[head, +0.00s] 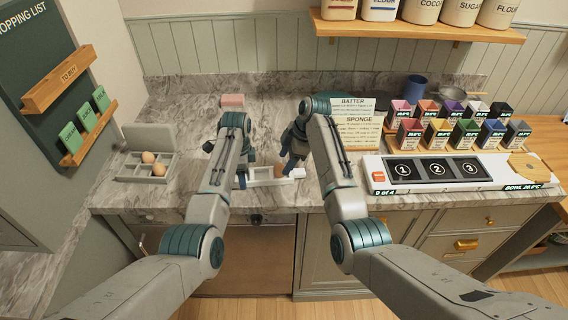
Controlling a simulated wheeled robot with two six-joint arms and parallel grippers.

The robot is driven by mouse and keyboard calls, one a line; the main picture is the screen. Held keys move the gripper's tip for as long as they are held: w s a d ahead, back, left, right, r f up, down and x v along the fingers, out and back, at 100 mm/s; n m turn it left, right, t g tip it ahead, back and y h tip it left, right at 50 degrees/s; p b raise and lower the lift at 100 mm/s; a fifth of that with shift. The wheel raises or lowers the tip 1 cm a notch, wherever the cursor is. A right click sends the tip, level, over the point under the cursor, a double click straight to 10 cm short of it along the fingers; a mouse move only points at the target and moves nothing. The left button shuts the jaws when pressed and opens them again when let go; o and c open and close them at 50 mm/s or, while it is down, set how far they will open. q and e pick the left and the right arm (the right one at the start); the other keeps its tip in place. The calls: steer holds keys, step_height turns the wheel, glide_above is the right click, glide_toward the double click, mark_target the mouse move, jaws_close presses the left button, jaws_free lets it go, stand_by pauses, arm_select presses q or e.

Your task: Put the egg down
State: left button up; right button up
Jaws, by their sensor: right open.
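A brown egg (281,169) shows in part in a small white tray (262,183) on the marble counter, just below my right gripper (291,163). My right gripper points down and is open. Its fingers are at the egg, and I cannot tell whether they touch it. My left gripper (241,177) is mostly hidden behind its own arm at the left end of the white tray, and its jaws cannot be made out. Two more eggs (148,157) sit in a grey compartmented carton (128,170) at the left of the counter.
To the right stand BATTER and SPONGE cards (357,133), several coloured boxes (409,134), a blue cup (415,87) and a white numbered panel (404,185). The counter between carton and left arm is mostly clear.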

steer(key=v, duration=0.9)
steer(key=shift+d+r, duration=0.15)
steer(key=shift+r, duration=0.2)
arm_select(q)
steer(key=o, duration=1)
steer(key=shift+o, duration=0.2)
